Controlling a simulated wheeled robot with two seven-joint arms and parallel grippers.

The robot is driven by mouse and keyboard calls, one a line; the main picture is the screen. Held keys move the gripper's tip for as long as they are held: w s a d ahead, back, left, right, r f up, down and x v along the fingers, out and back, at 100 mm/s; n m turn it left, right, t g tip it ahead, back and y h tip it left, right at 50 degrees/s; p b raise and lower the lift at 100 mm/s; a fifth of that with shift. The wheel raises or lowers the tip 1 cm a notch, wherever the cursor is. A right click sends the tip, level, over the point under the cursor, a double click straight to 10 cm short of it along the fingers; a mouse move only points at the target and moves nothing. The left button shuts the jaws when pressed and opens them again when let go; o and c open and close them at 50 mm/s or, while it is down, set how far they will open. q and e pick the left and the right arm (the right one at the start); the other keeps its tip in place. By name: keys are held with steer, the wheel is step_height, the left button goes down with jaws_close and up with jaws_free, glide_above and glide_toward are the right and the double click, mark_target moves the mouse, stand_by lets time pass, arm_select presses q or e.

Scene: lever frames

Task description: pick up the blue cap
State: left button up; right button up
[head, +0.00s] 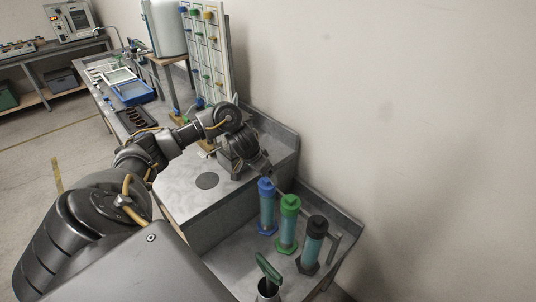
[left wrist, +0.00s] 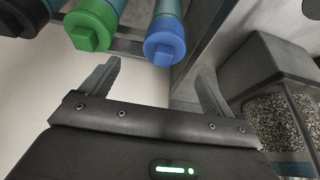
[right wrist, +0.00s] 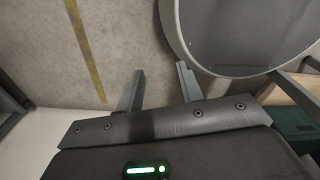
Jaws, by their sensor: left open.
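The blue cap (head: 265,185) sits on top of an upright clear blue tube, the leftmost of three capped tubes in the head view. My left gripper (head: 264,170) is just above and behind this cap. In the left wrist view the blue cap (left wrist: 165,46) shows just beyond the open fingers of my left gripper (left wrist: 160,68), roughly between their tips, and nothing is held. Whether a finger touches the cap cannot be told. My right gripper (right wrist: 159,70) shows only in its own wrist view, with its fingers apart and empty.
A green-capped tube (head: 289,203) stands close beside the blue one, then a black-capped tube (head: 316,226). The grey raised block (head: 190,205) is left of the tubes; a wall rises behind.

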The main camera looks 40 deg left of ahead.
mark_target(267, 178)
arm_select(q)
steer(key=shift+a+p+x, duration=0.15)
steer(key=shift+p+x, duration=0.05)
steer(key=shift+x, duration=1.45)
steer(key=shift+a+p+x, duration=0.1)
steer(key=shift+p+x, duration=0.1)
steer(key=shift+x, duration=1.5)
steer(key=shift+w+r, duration=0.1)
steer(key=shift+c, duration=0.5)
steer(key=c, duration=1)
